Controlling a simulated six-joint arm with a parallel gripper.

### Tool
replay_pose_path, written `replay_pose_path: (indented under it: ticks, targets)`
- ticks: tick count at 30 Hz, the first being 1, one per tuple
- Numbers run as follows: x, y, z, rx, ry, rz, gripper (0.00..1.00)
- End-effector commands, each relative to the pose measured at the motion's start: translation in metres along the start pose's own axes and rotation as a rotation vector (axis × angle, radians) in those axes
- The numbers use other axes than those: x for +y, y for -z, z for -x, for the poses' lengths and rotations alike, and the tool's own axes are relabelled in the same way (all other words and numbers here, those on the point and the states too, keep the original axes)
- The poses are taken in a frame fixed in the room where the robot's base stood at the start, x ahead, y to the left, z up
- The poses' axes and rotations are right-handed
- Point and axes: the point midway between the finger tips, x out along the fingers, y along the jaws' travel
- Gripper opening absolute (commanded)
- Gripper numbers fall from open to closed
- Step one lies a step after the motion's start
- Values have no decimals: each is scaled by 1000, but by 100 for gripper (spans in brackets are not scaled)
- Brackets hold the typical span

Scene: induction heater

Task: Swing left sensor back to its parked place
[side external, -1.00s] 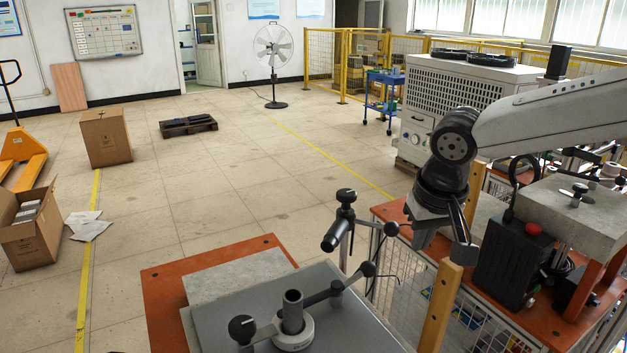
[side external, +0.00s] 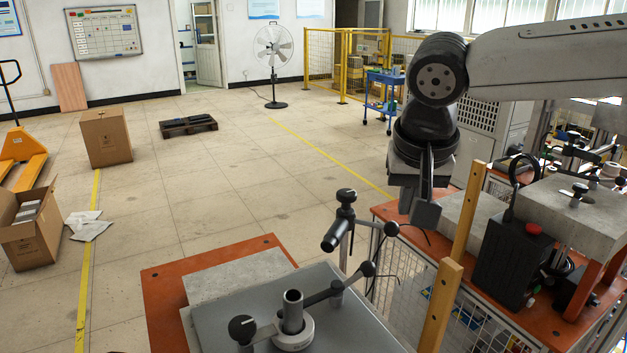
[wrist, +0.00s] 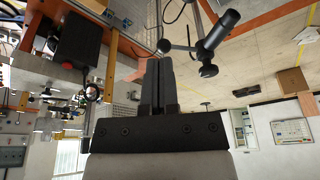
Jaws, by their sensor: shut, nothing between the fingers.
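The left sensor (side external: 334,236) is a black cylinder on a jointed arm with dark ball knobs, on a post at the grey plate. It points down and left in the side view. In the wrist view the sensor (wrist: 221,33) is at the upper right, ahead of my fingers. My gripper (side external: 423,214) hangs fingers-down to the right of the sensor and its arm, apart from them in the side view. In the wrist view my gripper (wrist: 158,66) has its two fingers together with nothing between them.
Two wooden posts (side external: 441,303) stand just right of the sensor stand. A black box with a red button (side external: 513,262) and a grey block (side external: 577,208) are farther right. The grey plate (side external: 218,324) carries a round-based clamp (side external: 294,337). The floor behind the sensor is open.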

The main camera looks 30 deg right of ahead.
Motion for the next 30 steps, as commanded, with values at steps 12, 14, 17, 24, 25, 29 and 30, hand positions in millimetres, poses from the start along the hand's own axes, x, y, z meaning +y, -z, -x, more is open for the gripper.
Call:
replay_pose_path:
  ticks: [12, 14, 17, 24, 25, 29, 30]
  targets:
    - [1, 0, -60, -2, -3, 0, 0]
    - [1, 0, -69, -2, -4, -1, 0]
    - [1, 0, -84, -2, -4, -1, 0]
    - [0, 25, -98, -1, -1, -3, 0]
    - [0, 27, -100, -1, -1, -3, 0]
    - [0, 33, -103, -1, 0, -1, 0]
    - [0, 34, -104, -1, 0, -1, 0]
